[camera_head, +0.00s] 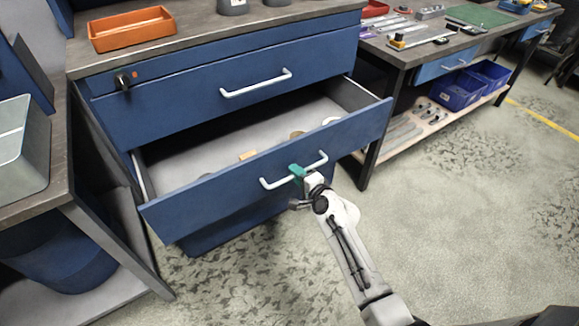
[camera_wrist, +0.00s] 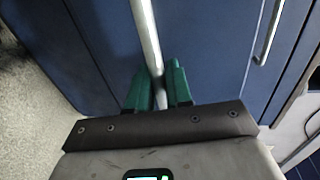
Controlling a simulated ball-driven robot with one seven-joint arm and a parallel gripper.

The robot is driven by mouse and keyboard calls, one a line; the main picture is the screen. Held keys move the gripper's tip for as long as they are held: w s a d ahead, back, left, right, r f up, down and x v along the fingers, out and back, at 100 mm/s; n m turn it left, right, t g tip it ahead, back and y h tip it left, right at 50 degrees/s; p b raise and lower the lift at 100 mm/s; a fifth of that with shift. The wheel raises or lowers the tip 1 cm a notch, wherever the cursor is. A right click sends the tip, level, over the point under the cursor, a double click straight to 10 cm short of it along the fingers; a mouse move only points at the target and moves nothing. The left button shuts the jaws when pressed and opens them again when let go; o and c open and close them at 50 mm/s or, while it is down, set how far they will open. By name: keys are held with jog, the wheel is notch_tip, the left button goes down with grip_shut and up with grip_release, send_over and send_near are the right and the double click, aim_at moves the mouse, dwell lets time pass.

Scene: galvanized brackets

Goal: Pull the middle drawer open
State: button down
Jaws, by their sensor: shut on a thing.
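The blue cabinet has a middle drawer (camera_head: 220,192) that stands well open, with its light grey inside showing and a few small items in it. Its pale bar handle (camera_head: 276,183) runs across the front. My gripper (camera_head: 298,172), with green fingertips, is shut on this handle near its middle. In the wrist view the handle (camera_wrist: 147,40) passes between the two green fingers of my gripper (camera_wrist: 159,85). The upper drawer (camera_head: 240,87) is shut.
An orange tray (camera_head: 131,29) sits on the cabinet top. A bench with tools stands at the right, with blue bins (camera_head: 458,90) on its lower shelf. A grey-topped bench stands at the left. The speckled floor in front of the drawer is open.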

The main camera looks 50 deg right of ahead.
jog(key=f+v, duration=0.2)
jog(key=v, duration=0.9)
jog(key=shift+s+f, duration=0.2)
jog(key=shift+f, duration=0.05)
jog(key=shift+a, duration=0.1)
jog(key=c, duration=1.2)
grip_release()
jog(key=shift+c, duration=0.2)
jog(key=b+v, duration=0.1)
jog(key=v, duration=1)
jog(key=shift+w, duration=0.1)
